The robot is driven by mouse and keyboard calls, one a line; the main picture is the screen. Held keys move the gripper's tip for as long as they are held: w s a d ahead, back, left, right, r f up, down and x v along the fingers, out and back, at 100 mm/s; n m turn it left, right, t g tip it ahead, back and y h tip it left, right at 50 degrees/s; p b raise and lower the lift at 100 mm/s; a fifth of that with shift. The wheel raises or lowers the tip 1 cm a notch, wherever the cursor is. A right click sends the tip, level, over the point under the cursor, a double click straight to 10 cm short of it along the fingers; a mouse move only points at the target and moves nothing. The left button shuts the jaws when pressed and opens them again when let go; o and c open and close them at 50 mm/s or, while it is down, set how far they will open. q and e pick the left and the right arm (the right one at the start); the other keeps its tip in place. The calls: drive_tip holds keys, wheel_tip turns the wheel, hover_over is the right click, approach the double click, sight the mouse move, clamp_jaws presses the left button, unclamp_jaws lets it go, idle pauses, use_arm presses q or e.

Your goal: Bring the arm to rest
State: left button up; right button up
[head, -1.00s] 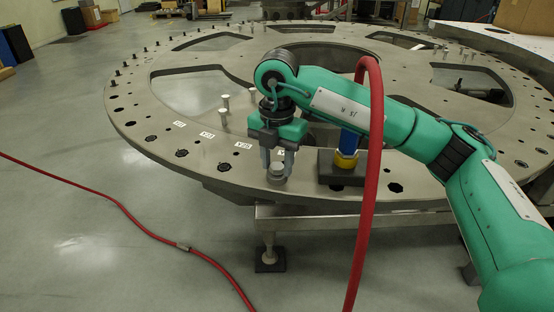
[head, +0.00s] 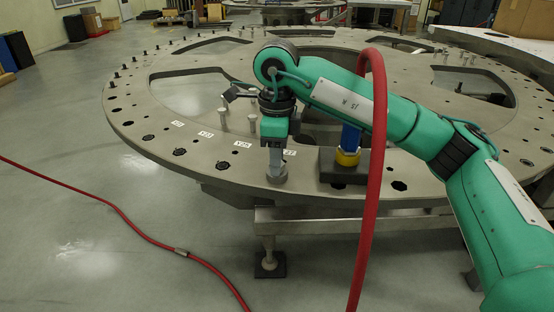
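My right arm (head: 355,100) is green and comes in from the right over the front of the round turret plate (head: 222,170). Its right gripper (head: 277,166) points down at a short grey metal plug or bolt (head: 277,179) near the plate's front rim. I see the gripper edge-on, one finger hiding the other, so its opening does not show. The fingertips are at or just above the bolt; contact cannot be told. My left gripper is not in view.
A blue and yellow tool (head: 347,158) stands on a dark block (head: 340,172) just right of the gripper. A red hose (head: 374,170) loops up in front of my arm. Several upright pins (head: 252,122) stand behind left.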

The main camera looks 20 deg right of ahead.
drive_tip(key=n, duration=0.7)
drive_tip(key=shift+f+b, duration=0.1)
drive_tip(key=shift+b, duration=0.25)
drive_tip(key=n, duration=0.6)
drive_tip(key=shift+n, duration=0.3)
drive_tip(key=c, duration=0.7)
drive_tip(key=m, duration=0.6)
drive_tip(key=shift+m, duration=0.9)
drive_tip(key=m, duration=0.4)
drive_tip(key=shift+p, duration=0.4)
drive_tip(key=m, duration=0.3)
drive_tip(key=shift+m, duration=0.3)
drive_tip(key=m, duration=0.3)
drive_tip(key=shift+m+p, duration=0.4)
drive_tip(key=m, duration=0.3)
drive_tip(key=shift+f+m, duration=0.1)
drive_tip(key=shift+m, duration=0.3)
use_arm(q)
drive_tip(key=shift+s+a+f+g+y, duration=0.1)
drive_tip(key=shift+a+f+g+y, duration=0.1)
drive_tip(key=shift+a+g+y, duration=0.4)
use_arm(e)
drive_tip(key=shift+m, duration=0.4)
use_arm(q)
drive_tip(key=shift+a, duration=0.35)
use_arm(e)
drive_tip(key=shift+m, duration=0.4)
